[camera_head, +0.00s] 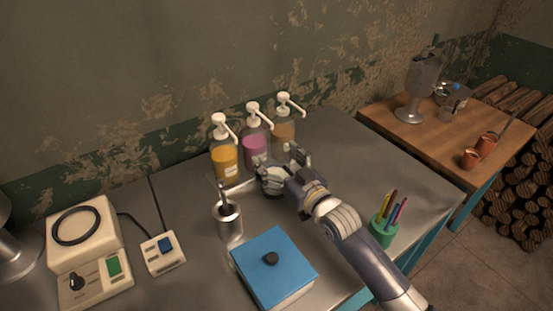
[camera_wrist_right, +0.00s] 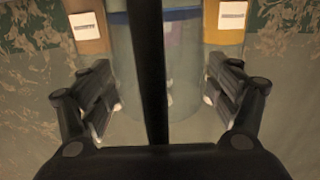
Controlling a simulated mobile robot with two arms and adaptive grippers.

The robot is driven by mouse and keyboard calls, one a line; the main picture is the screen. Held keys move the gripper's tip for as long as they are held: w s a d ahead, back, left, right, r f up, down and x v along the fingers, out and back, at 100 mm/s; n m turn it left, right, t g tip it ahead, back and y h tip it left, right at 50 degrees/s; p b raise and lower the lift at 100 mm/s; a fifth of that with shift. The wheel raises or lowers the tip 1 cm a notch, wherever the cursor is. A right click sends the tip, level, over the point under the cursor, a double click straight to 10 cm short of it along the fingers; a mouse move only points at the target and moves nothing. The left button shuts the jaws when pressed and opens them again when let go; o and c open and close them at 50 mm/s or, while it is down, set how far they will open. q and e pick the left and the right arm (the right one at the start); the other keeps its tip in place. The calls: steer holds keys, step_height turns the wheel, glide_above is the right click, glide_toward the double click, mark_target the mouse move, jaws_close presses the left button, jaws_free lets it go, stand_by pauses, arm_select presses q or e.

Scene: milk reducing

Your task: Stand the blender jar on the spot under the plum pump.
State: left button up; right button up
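My right gripper (camera_head: 279,163) is low over the worktop in front of the pump bottles. The plum pump (camera_head: 256,150) is the middle bottle, with a white pump head. In the right wrist view, a clear, wide vessel, seemingly the blender jar (camera_wrist_right: 185,65), stands between the spread fingers of my right gripper (camera_wrist_right: 162,98). The pads flank its sides closely; I cannot tell whether they press on it. The jar is hard to make out in the head view, and the spot under the plum pump is hidden. My left gripper is not in view.
A yellow pump (camera_head: 225,162) and a tan pump (camera_head: 284,133) flank the plum one.

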stand_by(0.3)
steer(key=shift+r, duration=0.2)
steer(key=shift+s+d+p, duration=0.25)
steer(key=shift+s+p, duration=0.05)
steer(key=shift+p, duration=0.1)
steer(key=p+v, duration=0.5)
steer(key=v, duration=0.6)
steer(key=shift+s, duration=0.15)
